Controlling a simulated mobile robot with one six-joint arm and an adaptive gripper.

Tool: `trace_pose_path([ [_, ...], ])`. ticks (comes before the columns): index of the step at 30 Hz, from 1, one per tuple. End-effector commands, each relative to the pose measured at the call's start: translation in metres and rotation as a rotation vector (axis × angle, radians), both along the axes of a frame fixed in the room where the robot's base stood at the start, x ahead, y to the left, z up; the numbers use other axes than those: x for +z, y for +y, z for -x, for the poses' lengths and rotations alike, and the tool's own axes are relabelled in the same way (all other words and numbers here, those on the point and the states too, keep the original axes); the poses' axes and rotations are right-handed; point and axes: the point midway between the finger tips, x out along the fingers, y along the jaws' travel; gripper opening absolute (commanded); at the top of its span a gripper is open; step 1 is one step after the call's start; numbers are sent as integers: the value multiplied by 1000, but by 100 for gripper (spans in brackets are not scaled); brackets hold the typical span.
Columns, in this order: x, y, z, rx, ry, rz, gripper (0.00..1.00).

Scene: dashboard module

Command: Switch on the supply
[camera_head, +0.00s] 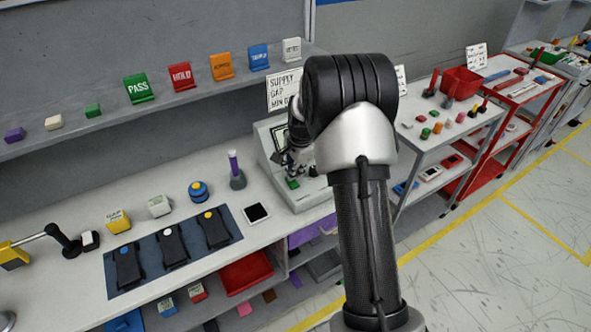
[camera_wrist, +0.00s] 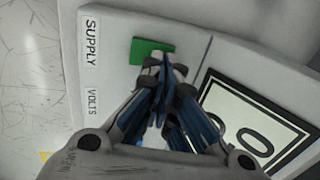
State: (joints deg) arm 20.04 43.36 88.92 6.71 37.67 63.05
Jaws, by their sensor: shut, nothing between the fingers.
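The supply (camera_head: 265,143) is a pale grey console on the bench, partly hidden behind my arm in the head view. In the wrist view its panel (camera_wrist: 105,20) carries a "SUPPLY" label, a "VOLTS" label and a green rectangular switch (camera_wrist: 150,50). The display (camera_wrist: 250,125) shows "0" digits, partly cut off. My gripper (camera_wrist: 165,65) is shut and empty. Its fingertips overlap the lower right part of the green switch in the wrist view; I cannot tell whether they touch it. In the head view my gripper (camera_head: 291,172) is over the console front, close to the green switch (camera_head: 293,184).
A dark mat (camera_head: 230,219) holds several black devices. Coloured signs (camera_head: 181,77) line the shelf above. A grey cart (camera_head: 440,130) stands to the right.

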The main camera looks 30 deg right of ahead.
Motion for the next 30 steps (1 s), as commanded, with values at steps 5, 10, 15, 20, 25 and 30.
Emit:
trace_pose_path([
  [5, 0, 0, 0, 0, 0, 0, 0],
  [10, 0, 1, 0, 3, 33, -1, 0],
  [15, -5, 0, 0, 1, 85, 2, 0],
  [20, -7, 0, 0, 1, 85, 1, 0],
  [25, -6, 0, 3, 1, 83, 2, 0],
  [30, -5, 0, 11, 0, 84, 1, 0],
])
